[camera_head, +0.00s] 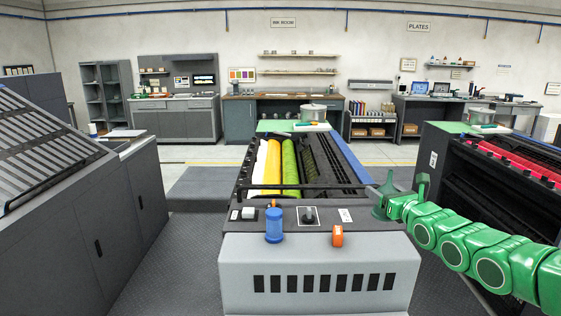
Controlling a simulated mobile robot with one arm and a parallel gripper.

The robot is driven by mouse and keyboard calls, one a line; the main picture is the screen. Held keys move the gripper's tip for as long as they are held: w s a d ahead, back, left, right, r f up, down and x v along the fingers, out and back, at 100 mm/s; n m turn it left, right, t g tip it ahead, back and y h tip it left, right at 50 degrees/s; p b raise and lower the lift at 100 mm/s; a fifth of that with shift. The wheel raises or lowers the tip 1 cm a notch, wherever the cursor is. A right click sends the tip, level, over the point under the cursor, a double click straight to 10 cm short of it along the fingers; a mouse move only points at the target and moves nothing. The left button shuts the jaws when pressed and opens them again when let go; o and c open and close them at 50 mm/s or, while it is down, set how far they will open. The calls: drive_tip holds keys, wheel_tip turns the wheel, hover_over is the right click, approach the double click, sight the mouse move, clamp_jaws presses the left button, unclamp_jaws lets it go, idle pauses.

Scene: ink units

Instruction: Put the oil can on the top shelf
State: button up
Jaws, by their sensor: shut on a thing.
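A dull green, cone-like thing with a thin raised top, which looks like the oil can (386,190), is at the tip of my green arm, right of the middle. My gripper (394,207) is shut on it; the fingers are small and hard to make out against the same green. They are in front of the press's right side, well short of the back wall. On that wall, a top shelf (299,54) with small items hangs above a lower shelf (297,72). An open grey rack (107,95) stands at the back left.
The press (320,262) fills the middle foreground, with a blue bottle (274,226) and an orange item (337,236) on its front. Other machines stand left (80,190) and right (480,185). A wooden-topped counter (285,96) stands below the wall shelves. Floor shows at the left aisle.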

drive_tip(key=shift+w+d+f, duration=0.1)
drive_tip(key=shift+w+f, duration=0.2)
drive_tip(key=shift+w, duration=0.2)
drive_tip(key=shift+w+f, duration=0.25)
drive_tip(key=shift+w, duration=0.25)
drive_tip(key=shift+w+d+f, duration=0.65)
drive_tip(key=shift+w+f, duration=0.65)
drive_tip(key=shift+w, duration=1.6)
hover_over(376, 229)
drive_tip(key=w+a, duration=0.2)
drive_tip(key=shift+f, duration=2.25)
drive_tip(key=shift+w+d+f, duration=0.2)
drive_tip(key=shift+w+f, duration=0.1)
drive_tip(key=shift+f, duration=0.3)
drive_tip(key=shift+w+d+f, duration=0.15)
drive_tip(key=shift+w+f, duration=0.15)
drive_tip(key=shift+f, duration=1.6)
drive_tip(key=shift+s+d+r, duration=0.1)
drive_tip(key=shift+s+d, duration=0.15)
drive_tip(key=shift+s, duration=0.1)
drive_tip(key=shift+s+d, duration=0.1)
drive_tip(key=shift+s, duration=0.6)
drive_tip(key=shift+s+d+f, duration=0.15)
drive_tip(key=shift+s+f, duration=0.1)
drive_tip(key=shift+s, duration=0.35)
